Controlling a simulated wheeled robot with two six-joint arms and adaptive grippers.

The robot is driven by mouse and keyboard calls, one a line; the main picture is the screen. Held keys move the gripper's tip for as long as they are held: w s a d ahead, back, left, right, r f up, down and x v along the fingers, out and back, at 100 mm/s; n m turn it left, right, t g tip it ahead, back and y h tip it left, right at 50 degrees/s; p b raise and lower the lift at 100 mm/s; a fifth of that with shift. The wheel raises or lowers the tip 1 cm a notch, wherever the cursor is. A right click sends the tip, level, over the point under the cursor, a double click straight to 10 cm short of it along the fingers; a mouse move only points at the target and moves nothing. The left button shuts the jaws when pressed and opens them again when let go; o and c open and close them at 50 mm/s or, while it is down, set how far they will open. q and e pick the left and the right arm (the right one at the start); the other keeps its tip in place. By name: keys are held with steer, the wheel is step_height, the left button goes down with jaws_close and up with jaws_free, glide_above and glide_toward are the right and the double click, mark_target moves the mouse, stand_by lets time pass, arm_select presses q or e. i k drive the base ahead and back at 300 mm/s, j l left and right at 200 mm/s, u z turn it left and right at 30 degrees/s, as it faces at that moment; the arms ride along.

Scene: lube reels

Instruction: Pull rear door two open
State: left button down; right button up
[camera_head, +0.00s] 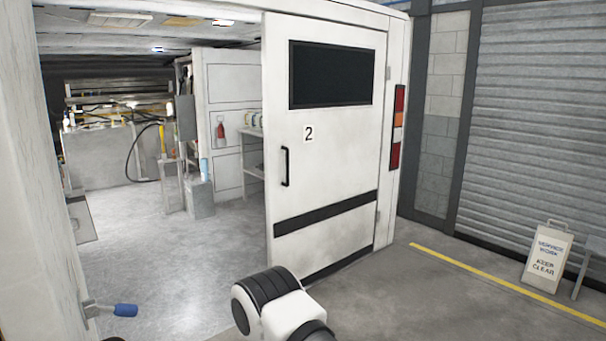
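Rear door two (340,150) is a white panel marked with a black "2" (308,133), right of centre in the head view. It has a dark window (330,75), a black stripe and hinges along its right edge. Its black vertical handle (285,167) is near the left edge, and nothing is touching it. A white and black link of mine covers the floor below the door's lower left corner. Neither gripper is in view.
Left of the door, an opening shows a grey floor (170,250), a red extinguisher (220,130) and shelving. A blue-handled lever (125,310) sticks out from the white panel at left. A "keep clear" sign (547,255) stands at right behind a yellow floor line (500,280).

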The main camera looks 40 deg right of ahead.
mark_target(323, 82)
steer(key=k+l+z, duration=0.1)
steer(key=z, duration=0.3)
steer(key=k+l+z, duration=0.2)
steer(key=z, duration=0.25)
steer(key=k+l+z, duration=0.15)
steer(key=z, duration=0.25)
steer(key=i+l, duration=0.15)
steer(key=i, duration=0.35)
steer(key=i+l+u, duration=0.1)
steer(key=i, duration=0.35)
steer(key=i+l, duration=0.2)
steer(key=i, duration=0.3)
steer(key=i+l+u, duration=0.1)
steer(key=i, duration=0.4)
steer(key=i+l, duration=0.3)
steer(key=i, duration=0.15)
steer(key=i+l+u, duration=0.15)
steer(key=i, duration=0.35)
